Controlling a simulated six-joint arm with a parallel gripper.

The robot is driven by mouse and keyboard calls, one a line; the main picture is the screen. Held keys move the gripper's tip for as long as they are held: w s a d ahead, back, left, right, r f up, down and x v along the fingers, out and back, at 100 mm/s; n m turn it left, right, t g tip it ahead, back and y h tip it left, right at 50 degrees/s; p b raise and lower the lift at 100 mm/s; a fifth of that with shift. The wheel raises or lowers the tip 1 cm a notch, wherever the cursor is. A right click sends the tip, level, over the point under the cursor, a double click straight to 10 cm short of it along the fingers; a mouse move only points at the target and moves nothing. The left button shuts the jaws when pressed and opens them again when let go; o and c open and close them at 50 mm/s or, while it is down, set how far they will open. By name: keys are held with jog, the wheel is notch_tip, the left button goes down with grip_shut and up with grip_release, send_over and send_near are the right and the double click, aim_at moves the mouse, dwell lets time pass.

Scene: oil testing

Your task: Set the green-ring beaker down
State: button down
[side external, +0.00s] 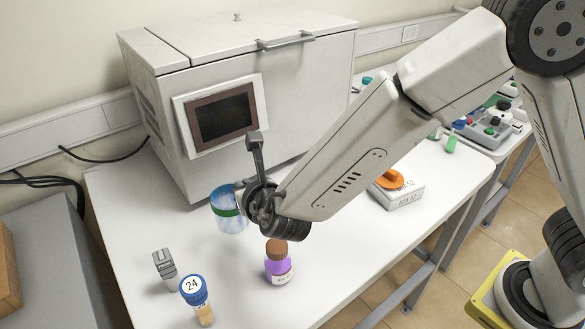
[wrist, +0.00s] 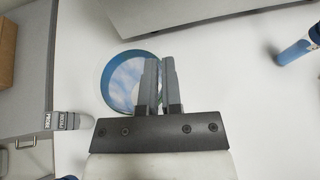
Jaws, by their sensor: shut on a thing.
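The green-ring beaker (side external: 227,222) is a clear, bluish cup with a green band, upright in front of the white machine. The wrist view looks down on its round blue rim (wrist: 108,88). My gripper (wrist: 155,66) is shut on the beaker's wall, at the right side of the rim in the wrist view. In the side view my wrist and arm hide much of the gripper. I cannot tell whether the beaker's base touches the white table (side external: 140,215) or is slightly above it.
A purple bottle (side external: 278,268) with a brown cap stands at the front. A blue-capped vial marked 24 (side external: 195,292) and a small grey object (side external: 164,265) stand front left. The white machine (side external: 265,95) is close behind. Bare table lies left of the beaker.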

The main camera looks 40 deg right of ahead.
jog(key=shift+w+a+f, duration=0.25)
jog(key=shift+w+f, duration=0.3)
jog(key=shift+f, duration=0.15)
jog(key=shift+w+a+f, duration=0.25)
jog(key=shift+w+f, duration=0.3)
jog(key=shift+f, duration=0.15)
jog(key=shift+f, duration=0.1)
jog(key=shift+w+a+f, duration=0.1)
jog(key=shift+w+f, duration=0.1)
jog(key=shift+f, duration=1.55)
jog(key=shift+f, duration=0.15)
jog(key=c, duration=0.8)
grip_release()
